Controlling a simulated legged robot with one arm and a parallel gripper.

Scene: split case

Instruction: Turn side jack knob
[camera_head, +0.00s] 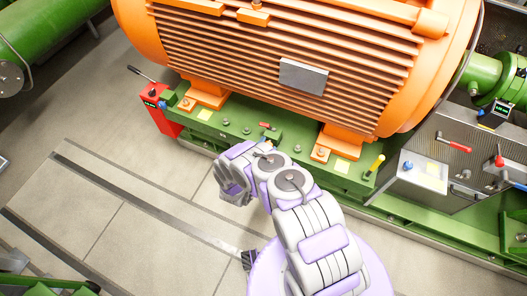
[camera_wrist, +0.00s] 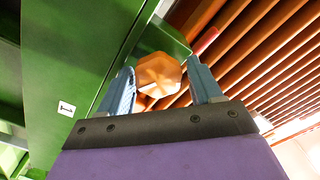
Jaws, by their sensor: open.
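The side jack knob (camera_wrist: 158,76) shows in the wrist view as a faceted, copper-orange head against the green base. My gripper (camera_wrist: 160,68) has its two blue fingers spread, one on each side of the knob. Whether either finger touches the knob, I cannot tell. In the head view my arm reaches to the front edge of the green base (camera_head: 225,133), below the orange motor (camera_head: 300,60). The knob and fingertips cannot be made out there, as my arm covers that spot.
A red box (camera_head: 160,112) with a black lever stands at the base's left end. A yellow-topped handle (camera_head: 375,166) and a grey panel (camera_head: 425,178) with a red lever are to the right. The tiled floor (camera_head: 100,150) at left is mostly clear.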

